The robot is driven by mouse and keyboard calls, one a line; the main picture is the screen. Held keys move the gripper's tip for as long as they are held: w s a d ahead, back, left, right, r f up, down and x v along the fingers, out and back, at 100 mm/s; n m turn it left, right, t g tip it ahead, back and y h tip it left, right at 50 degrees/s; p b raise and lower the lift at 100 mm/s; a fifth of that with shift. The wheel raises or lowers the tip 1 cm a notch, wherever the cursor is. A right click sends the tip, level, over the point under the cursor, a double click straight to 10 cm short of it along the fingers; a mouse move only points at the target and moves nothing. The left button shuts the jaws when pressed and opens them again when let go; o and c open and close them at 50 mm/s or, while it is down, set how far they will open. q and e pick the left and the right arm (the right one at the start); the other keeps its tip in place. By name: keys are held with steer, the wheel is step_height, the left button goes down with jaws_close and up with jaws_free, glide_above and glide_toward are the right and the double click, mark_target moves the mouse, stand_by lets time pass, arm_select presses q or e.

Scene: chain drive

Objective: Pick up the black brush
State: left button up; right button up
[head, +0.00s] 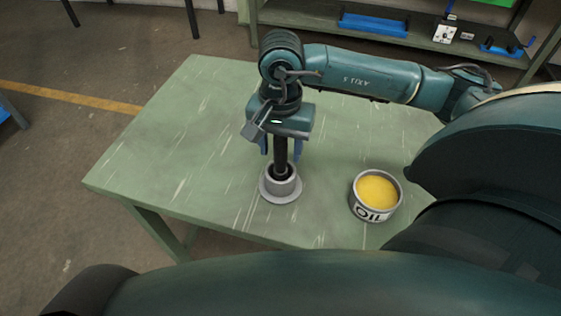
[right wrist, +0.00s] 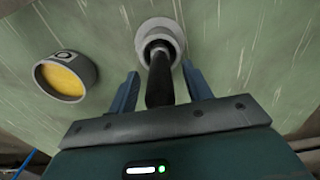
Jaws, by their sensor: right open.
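The black brush (head: 281,155) stands upright in a grey round holder (head: 281,190) on the green table. My right gripper (head: 281,150) is above the holder, pointing down, with its blue fingers on either side of the brush handle. In the right wrist view the brush (right wrist: 160,80) runs between the two open fingers (right wrist: 162,88), with a gap on each side. The brush's lower end is hidden inside the holder (right wrist: 160,38). My left gripper is not in view.
An oil tin (head: 376,196) with yellow contents stands to the right of the holder; it also shows in the right wrist view (right wrist: 66,78). The rest of the green table (head: 185,130) is clear. A shelf (head: 390,40) with blue items stands behind.

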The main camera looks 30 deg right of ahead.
steer(key=shift+c, duration=0.4)
steer(key=c, duration=1)
